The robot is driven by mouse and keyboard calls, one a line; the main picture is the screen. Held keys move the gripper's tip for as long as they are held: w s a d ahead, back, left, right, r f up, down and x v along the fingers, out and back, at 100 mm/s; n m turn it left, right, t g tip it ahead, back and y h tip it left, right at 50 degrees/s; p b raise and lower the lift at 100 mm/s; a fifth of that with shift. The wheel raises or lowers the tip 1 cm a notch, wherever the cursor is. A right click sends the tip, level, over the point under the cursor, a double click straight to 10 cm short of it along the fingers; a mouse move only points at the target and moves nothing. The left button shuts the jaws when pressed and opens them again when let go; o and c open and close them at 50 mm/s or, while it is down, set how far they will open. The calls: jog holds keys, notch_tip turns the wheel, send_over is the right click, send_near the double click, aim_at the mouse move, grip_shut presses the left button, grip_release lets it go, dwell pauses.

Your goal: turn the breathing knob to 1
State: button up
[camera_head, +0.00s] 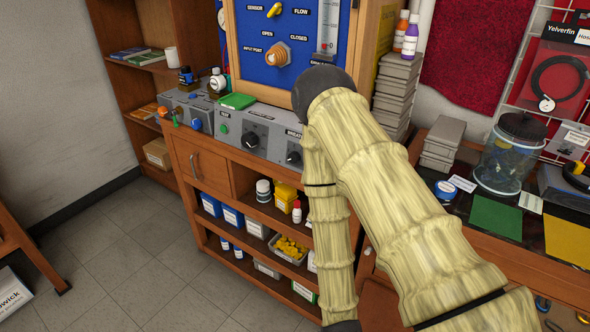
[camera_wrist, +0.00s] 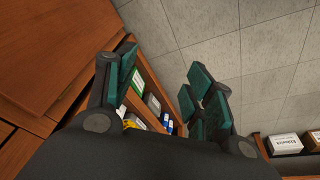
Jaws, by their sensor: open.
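In the head view, a grey testbench panel carries a small black knob (camera_head: 294,157) under a label that reads "BREATH", cut off by my arm. The knob's setting is too small to read. A larger black knob (camera_head: 252,139) is on the same panel to its left. My arm passes just right of the small knob and hides the panel beyond. My gripper (camera_wrist: 160,88) shows in the wrist view with its green-padded fingers spread apart and nothing between them. The gripper itself cannot be made out in the head view. Neither knob shows in the wrist view.
A wooden cabinet (camera_head: 213,163) with open shelves of boxes and bottles stands under the panel. A blue board (camera_head: 262,42) with a brass valve is above it. A right-hand bench holds a glass jar (camera_head: 510,155) and grey boxes. The tiled floor (camera_head: 150,250) at left is clear.

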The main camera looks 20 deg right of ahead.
jog(key=w+t+b, duration=0.3)
jog(key=w+b, duration=0.1)
jog(key=w, duration=0.7)
jog(key=m+t+h+b, duration=0.5)
jog(key=m+h+b, duration=0.6)
jog(key=b, duration=1.4)
send_near(292, 158)
jog(key=w+d+b, duration=0.1)
jog(key=w+d+f+n+h+b, duration=0.1)
jog(key=w+d, duration=0.1)
jog(key=w+d+f+h+b, duration=0.1)
jog(key=d, duration=0.1)
jog(key=shift+w, duration=0.4)
jog(key=shift+w+d+r+n+b, duration=0.1)
jog(key=shift+w+d+n+b, duration=0.2)
jog(key=shift+w+d+b, duration=0.25)
jog(key=c, duration=1)
